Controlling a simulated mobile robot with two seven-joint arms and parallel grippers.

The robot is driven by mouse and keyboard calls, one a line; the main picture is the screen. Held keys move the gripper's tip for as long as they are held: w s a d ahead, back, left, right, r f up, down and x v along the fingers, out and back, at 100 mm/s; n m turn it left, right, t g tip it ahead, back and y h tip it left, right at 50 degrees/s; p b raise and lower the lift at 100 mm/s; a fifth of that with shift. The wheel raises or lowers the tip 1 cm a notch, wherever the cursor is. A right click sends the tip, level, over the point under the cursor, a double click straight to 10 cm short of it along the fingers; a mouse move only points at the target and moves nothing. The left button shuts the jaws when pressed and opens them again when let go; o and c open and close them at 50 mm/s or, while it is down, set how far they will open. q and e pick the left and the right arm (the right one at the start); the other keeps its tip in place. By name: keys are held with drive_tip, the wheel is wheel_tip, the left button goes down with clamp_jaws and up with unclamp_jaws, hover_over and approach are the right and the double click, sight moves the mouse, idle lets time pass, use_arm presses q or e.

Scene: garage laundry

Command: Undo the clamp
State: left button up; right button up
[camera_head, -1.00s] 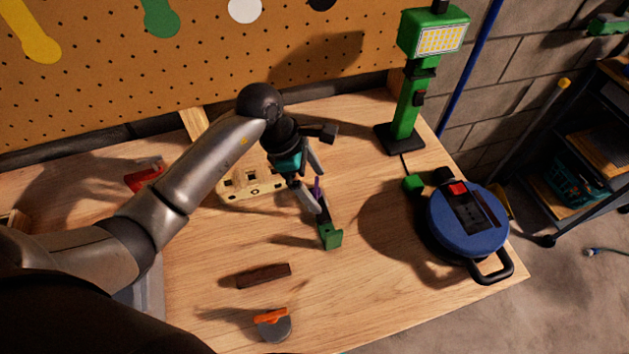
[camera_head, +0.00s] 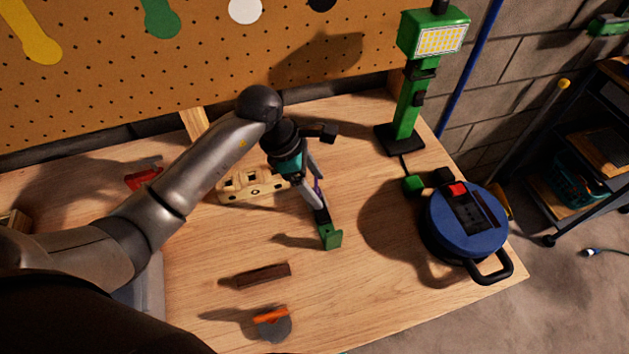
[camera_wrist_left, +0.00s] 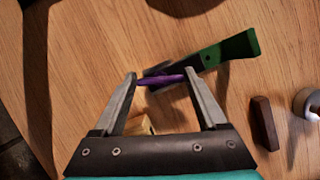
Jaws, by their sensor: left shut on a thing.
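The clamp (camera_head: 330,237) lies on the wooden bench, with a green end toward the front and a dark bar running back under my left gripper (camera_head: 317,191). In the left wrist view, the clamp's green end (camera_wrist_left: 236,48) points to the upper right. A slim purple piece, the clamp's handle (camera_wrist_left: 162,80), lies across between the two fingertips of my left gripper (camera_wrist_left: 160,80), which is shut on it. The fingers hide part of the clamp's far end in the head view. My right gripper is not in view.
A slotted pale wooden block (camera_head: 236,193) sits behind the gripper. A dark brown block (camera_head: 263,275) and an orange-handled tool (camera_head: 272,321) lie in front. A blue cable reel (camera_head: 466,225) and a green work lamp (camera_head: 407,115) stand on the right.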

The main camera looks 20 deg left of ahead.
use_arm(q)
drive_tip(key=shift+s+n+t+y+p, duration=0.1)
drive_tip(key=shift+n+t+y+p, duration=0.45)
drive_tip(key=shift+n, duration=1.45)
drive_tip(key=o, duration=1.3)
drive_tip(key=v, duration=1.5)
drive_tip(key=shift+s+a, duration=0.25)
